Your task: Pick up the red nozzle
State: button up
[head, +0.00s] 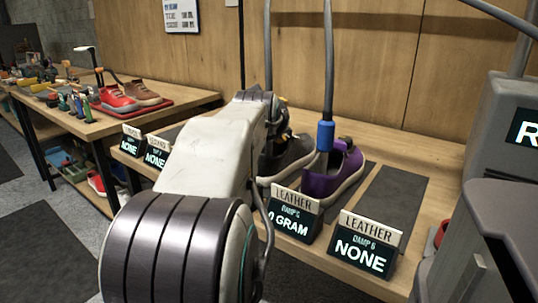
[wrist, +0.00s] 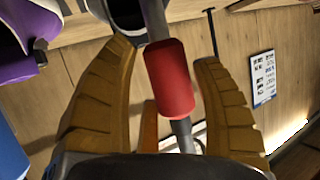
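The red nozzle (wrist: 172,82) is a red cylinder on a grey hose. In the wrist view it lies between the two ribbed, tan fingers of my gripper (wrist: 163,52). The fingers are spread, with a clear gap between the nozzle and the left finger. The right finger is close to the nozzle's right edge; I cannot tell whether they touch. In the head view my arm hides the red nozzle and most of my gripper, near a dark shoe (head: 291,158).
A blue nozzle (head: 325,136) on a hose stands at a purple shoe (head: 325,180), right of my arm. Sign stands (head: 364,245) line the workbench's front edge. A grey machine (head: 505,125) is at the right. A second table with red shoes (head: 118,98) stands at the left.

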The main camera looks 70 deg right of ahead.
jog(key=c, duration=0.9)
jog(key=shift+c, duration=0.2)
jog(key=shift+r, duration=0.1)
